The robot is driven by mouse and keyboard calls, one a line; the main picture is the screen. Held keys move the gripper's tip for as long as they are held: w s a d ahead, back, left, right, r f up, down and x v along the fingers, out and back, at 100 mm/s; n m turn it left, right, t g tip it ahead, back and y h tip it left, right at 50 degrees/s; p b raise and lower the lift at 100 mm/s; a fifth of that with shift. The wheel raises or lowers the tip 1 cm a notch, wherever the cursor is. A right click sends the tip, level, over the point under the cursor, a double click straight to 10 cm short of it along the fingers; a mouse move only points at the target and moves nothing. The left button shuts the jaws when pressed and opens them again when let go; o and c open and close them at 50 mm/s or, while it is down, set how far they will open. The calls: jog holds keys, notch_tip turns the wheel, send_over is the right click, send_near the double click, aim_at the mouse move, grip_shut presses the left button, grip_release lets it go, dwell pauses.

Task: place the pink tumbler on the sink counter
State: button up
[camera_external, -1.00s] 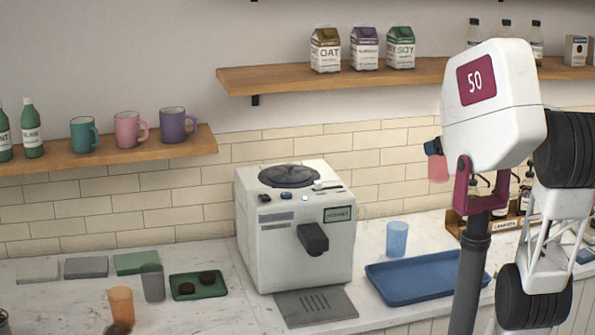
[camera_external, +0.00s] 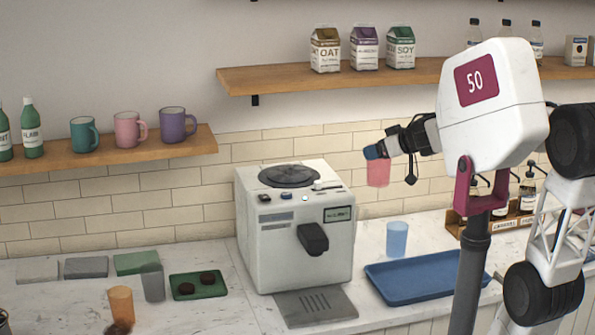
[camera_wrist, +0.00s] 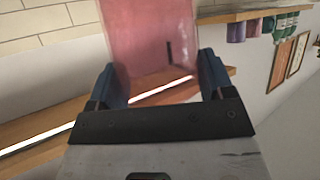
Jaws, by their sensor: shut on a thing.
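The pink tumbler (camera_external: 378,173) is in the air to the right of the coffee machine, above the counter. My gripper (camera_external: 373,153) is shut on it near its rim, and the tumbler hangs upright below the blue fingertips. In the wrist view the translucent pink tumbler (camera_wrist: 150,35) fills the space between the two blue fingers of my gripper (camera_wrist: 157,75). Which part of the counter (camera_external: 405,225) is the sink counter I cannot tell; no basin shows.
A blue tumbler (camera_external: 397,239) and a blue tray (camera_external: 430,278) stand below on the counter. The white coffee machine (camera_external: 290,230) is to the left. An orange tumbler (camera_external: 121,304), a grey tumbler (camera_external: 153,283) and a green tray (camera_external: 199,292) are at the left. A wooden shelf (camera_external: 300,80) hangs above.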

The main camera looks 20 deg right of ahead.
jog(key=s+a+n+g+y, duration=0.2)
jog(key=a, duration=0.9)
jog(key=s+a+n+g+y, duration=0.2)
jog(key=s+a+n, duration=0.1)
jog(key=a, duration=0.8)
jog(key=s+a+n+g+y, duration=0.1)
jog(key=s+a+n+g, duration=0.1)
jog(key=s+a, duration=0.55)
jog(key=s+a+n+g+y, duration=0.15)
jog(key=s+a, duration=0.35)
jog(key=a, duration=0.6)
notch_tip(320, 180, down, 26)
jog(key=shift+n+g+h, duration=0.35)
jog(key=shift+g+h, duration=0.1)
jog(key=shift+w+a, duration=0.1)
jog(key=shift+a, duration=0.15)
jog(key=w+a+f, duration=0.1)
jog(key=w+a, duration=0.9)
jog(key=a, duration=0.2)
jog(key=shift+f, duration=0.25)
jog(key=shift+f, duration=0.1)
jog(key=shift+f, duration=1.7)
jog(key=shift+f, duration=0.1)
